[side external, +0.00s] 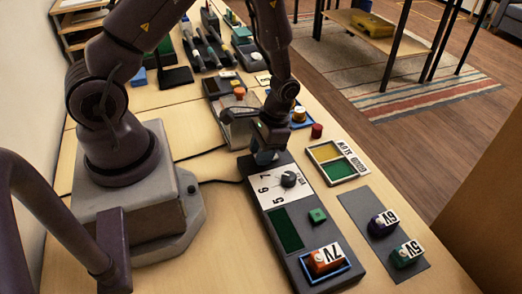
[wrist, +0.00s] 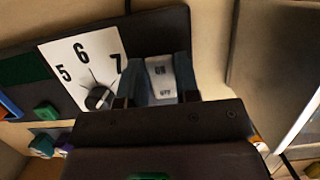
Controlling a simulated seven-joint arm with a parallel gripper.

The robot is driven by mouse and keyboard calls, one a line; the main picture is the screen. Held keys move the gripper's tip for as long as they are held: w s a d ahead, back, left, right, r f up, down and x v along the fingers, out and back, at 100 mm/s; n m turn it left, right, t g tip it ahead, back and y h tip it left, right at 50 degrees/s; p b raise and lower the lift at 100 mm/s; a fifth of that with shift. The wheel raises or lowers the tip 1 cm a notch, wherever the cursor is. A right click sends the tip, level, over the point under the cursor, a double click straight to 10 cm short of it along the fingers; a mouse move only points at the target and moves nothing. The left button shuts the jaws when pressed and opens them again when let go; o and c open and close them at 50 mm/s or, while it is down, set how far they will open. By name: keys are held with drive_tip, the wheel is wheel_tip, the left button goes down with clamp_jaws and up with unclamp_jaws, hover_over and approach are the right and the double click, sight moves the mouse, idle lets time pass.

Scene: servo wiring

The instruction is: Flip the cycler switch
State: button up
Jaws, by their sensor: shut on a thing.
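The cycler (side external: 268,205) is a long dark grey box on the table with a white dial plate marked 5, 6, 7 and a black knob (side external: 288,179). It has a dark green screen, a green button (side external: 317,215) and an orange 7V block (side external: 325,259) in a blue-framed slot. My gripper (side external: 265,158) is down at the cycler's far end, beyond the dial. In the wrist view, its fingers (wrist: 160,88) are closed around a small pale piece with a label, apparently the cycler switch (wrist: 160,75). Its lower part is hidden and the label is too small to read.
A tray with yellow and green compartments (side external: 338,162) lies right of the cycler. A grey mat (side external: 359,206) holds a purple 6V block (side external: 382,223) and a green 5V block (side external: 406,253). A red cylinder (side external: 317,130) and other devices stand behind. Bare table lies left of the cycler.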

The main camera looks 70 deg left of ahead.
drive_tip(key=o, duration=0.9)
drive_tip(key=v, duration=1.3)
drive_tip(key=s+d+r+t, duration=0.1)
drive_tip(key=s+r+t, duration=0.2)
drive_tip(key=r, duration=0.3)
drive_tip(key=s+d+r+t, duration=0.1)
drive_tip(key=s+r+t, duration=0.2)
drive_tip(key=r, duration=0.3)
drive_tip(key=s+d+r+t, duration=0.2)
drive_tip(key=s+r+t, duration=0.1)
drive_tip(key=s+r, duration=0.2)
drive_tip(key=shift+w+v, duration=0.2)
drive_tip(key=shift+v, duration=0.8)
